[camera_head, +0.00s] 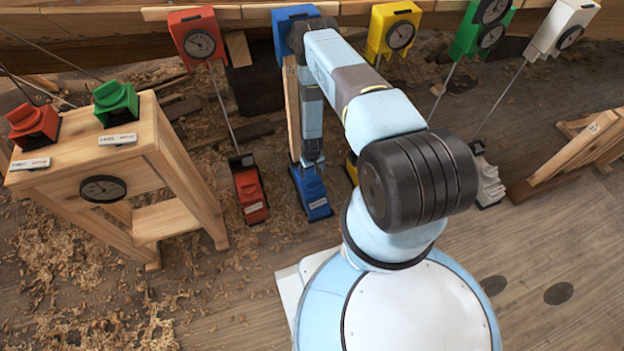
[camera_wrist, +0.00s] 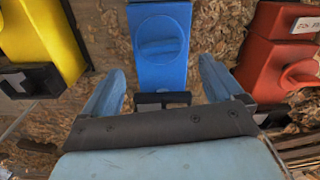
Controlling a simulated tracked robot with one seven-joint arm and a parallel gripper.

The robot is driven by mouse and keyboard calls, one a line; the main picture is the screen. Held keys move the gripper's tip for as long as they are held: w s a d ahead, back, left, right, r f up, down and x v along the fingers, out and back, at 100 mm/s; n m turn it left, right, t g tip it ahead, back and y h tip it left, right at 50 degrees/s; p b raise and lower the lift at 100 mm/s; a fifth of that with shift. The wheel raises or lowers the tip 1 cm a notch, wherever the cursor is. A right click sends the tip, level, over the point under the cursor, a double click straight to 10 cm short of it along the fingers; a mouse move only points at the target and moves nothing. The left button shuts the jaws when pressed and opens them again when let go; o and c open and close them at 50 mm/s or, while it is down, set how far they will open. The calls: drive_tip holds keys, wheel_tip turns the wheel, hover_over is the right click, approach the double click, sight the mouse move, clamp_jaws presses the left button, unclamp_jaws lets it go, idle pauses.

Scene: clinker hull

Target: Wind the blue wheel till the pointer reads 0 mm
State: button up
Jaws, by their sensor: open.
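The blue box (camera_head: 311,193) on the floor carries a round blue wheel with a raised bar across it. This wheel (camera_wrist: 158,45) shows in the wrist view, ahead of my gripper. My gripper (camera_wrist: 160,85) is open and empty, with one pale blue finger on each side and slightly short of the wheel. In the head view my gripper (camera_head: 311,160) points down at the blue box. The blue gauge head (camera_head: 287,22) at the hull is mostly hidden by my arm. Its dial and pointer do not show, so the reading cannot be told.
A red box (camera_head: 250,195) stands close left of the blue one. Yellow (camera_head: 393,30), green (camera_head: 484,30) and white (camera_head: 562,28) gauge heads line the hull, with slanting rods. A wooden stand (camera_head: 150,175) is at left, a trestle (camera_head: 575,155) at right. Shavings cover the floor.

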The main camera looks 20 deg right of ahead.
sight(312, 183)
drive_tip(key=shift+f, duration=3.8)
drive_tip(key=shift+c, duration=0.2)
drive_tip(key=c, duration=1)
drive_tip(key=shift+m, duration=0.3)
drive_tip(key=m, duration=0.5)
drive_tip(key=shift+m, duration=0.3)
drive_tip(key=m, duration=0.4)
drive_tip(key=shift+m, duration=0.7)
